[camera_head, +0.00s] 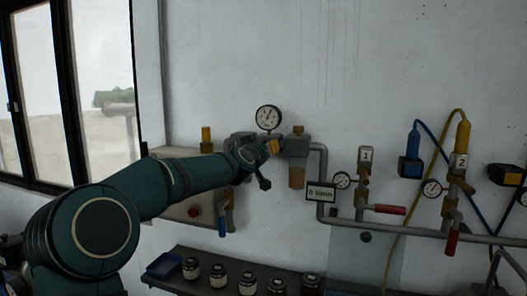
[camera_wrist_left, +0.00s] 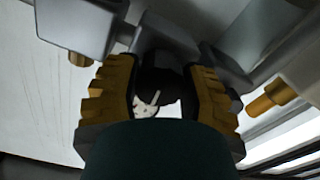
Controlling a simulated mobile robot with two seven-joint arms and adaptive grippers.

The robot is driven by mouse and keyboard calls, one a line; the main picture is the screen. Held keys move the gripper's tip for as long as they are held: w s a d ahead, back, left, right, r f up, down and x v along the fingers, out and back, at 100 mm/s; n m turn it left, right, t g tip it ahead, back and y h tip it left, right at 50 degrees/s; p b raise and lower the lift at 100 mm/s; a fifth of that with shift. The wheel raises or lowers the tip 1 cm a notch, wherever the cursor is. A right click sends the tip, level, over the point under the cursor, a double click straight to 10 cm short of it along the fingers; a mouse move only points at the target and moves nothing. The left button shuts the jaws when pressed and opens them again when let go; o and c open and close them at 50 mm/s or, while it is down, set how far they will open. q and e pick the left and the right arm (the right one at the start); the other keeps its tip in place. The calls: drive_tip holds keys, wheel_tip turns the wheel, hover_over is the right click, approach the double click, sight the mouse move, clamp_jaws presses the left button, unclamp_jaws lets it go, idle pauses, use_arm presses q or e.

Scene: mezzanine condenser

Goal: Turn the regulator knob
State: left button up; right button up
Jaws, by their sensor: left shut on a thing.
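The regulator is a grey body (camera_head: 297,147) on the wall pipe, with a brass bowl (camera_head: 297,177) below it and a round white gauge (camera_head: 268,118) above left. My left gripper (camera_head: 272,148) is at the left side of this body, and my arm hides much of that area. In the left wrist view, the yellow ridged fingers of my left gripper (camera_wrist_left: 160,95) stand on both sides of a dark rounded knob (camera_wrist_left: 165,78) with a pale patch below it. The fingers are shut on this knob; its exact angle is unclear. My right gripper is not in view.
A sign reading 0 l/min (camera_head: 321,192) hangs right of the bowl. Red-handled valves (camera_head: 388,210) and blue and yellow hoses (camera_head: 440,150) are further right. Below, a dark shelf (camera_head: 262,268) holds several jars (camera_head: 248,283). A window is at the left.

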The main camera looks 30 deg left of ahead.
use_arm(q)
drive_tip(key=n+b, duration=0.1)
drive_tip(key=n, duration=0.2)
drive_tip(key=n+b, duration=0.1)
drive_tip(key=n, duration=0.3)
drive_tip(key=shift+d, duration=0.1)
drive_tip(key=n+b, duration=0.1)
drive_tip(key=n, duration=0.3)
drive_tip(key=shift+r+n, duration=0.1)
drive_tip(key=shift+n, duration=0.2)
drive_tip(key=n, duration=0.4)
drive_tip(key=shift+n+b, duration=0.3)
drive_tip(key=shift+b, duration=0.1)
drive_tip(key=n, duration=0.3)
drive_tip(key=shift+r+n, duration=0.1)
drive_tip(key=shift+n, duration=0.2)
drive_tip(key=n+b, duration=0.1)
drive_tip(key=n, duration=0.7)
drive_tip(key=shift+r+n, duration=0.1)
drive_tip(key=shift+n, duration=0.3)
drive_tip(key=shift+n+b, duration=0.35)
drive_tip(key=shift+n, duration=1.55)
